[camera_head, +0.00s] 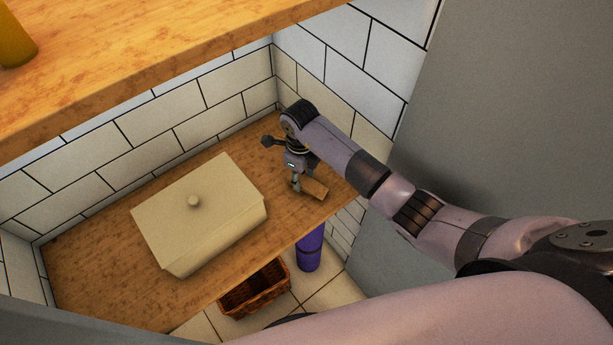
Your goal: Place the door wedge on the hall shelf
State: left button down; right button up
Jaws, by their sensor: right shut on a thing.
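The door wedge (314,190) is a small wooden-brown piece near the right end of the wooden shelf (100,262). My right gripper (297,186) is shut on the wedge, at the wedge's left end. The wedge is at or just above the shelf surface; I cannot tell whether it touches. My right arm reaches in from the right. My left gripper is not in view.
A cream lidded box (215,222) with a round knob fills the middle of the shelf. A higher wooden shelf (150,55) carries a yellow object (14,42). Below are a wicker basket (255,289) and a purple cylinder (309,249). Tiled walls close the back and right.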

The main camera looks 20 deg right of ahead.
jog(key=shift+w+d+f, duration=0.15)
jog(key=shift+d+f, duration=0.05)
jog(key=shift+f, duration=0.15)
jog(key=shift+a+r, duration=0.1)
jog(key=shift+a, duration=0.05)
jog(key=o, duration=1.1)
